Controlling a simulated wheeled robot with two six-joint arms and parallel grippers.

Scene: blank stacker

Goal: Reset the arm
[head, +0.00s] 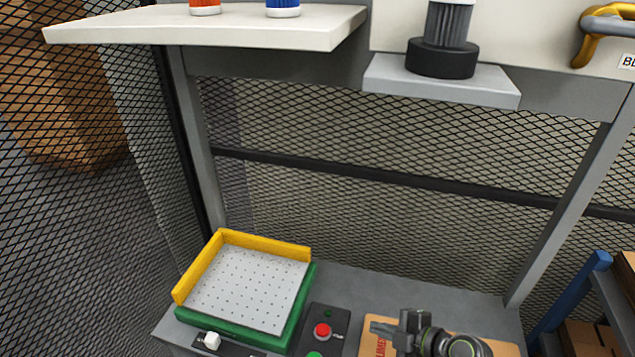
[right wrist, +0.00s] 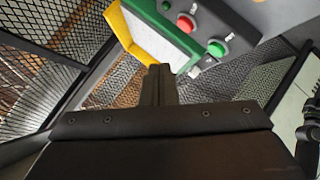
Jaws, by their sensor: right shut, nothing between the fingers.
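My right gripper (head: 376,328) is at the bottom of the head view, pointing left above a brown cardboard piece (head: 500,347) on the bench. In the right wrist view its fingers (right wrist: 160,71) are together with nothing between them. My left gripper is not in view. Left of my right gripper is a dark control box with a red button (head: 322,330) and a green button (head: 314,354). In the right wrist view the red button (right wrist: 186,23) and the green button (right wrist: 216,48) lie beyond the fingertips.
A perforated white plate (head: 248,288) with yellow walls (head: 265,244) and a green base (head: 302,305) sits on the grey bench. Above are a white shelf (head: 200,27) and a grey ledge (head: 440,82) bearing a dark cylinder. Wire mesh stands behind; a blue rack (head: 572,300) is right.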

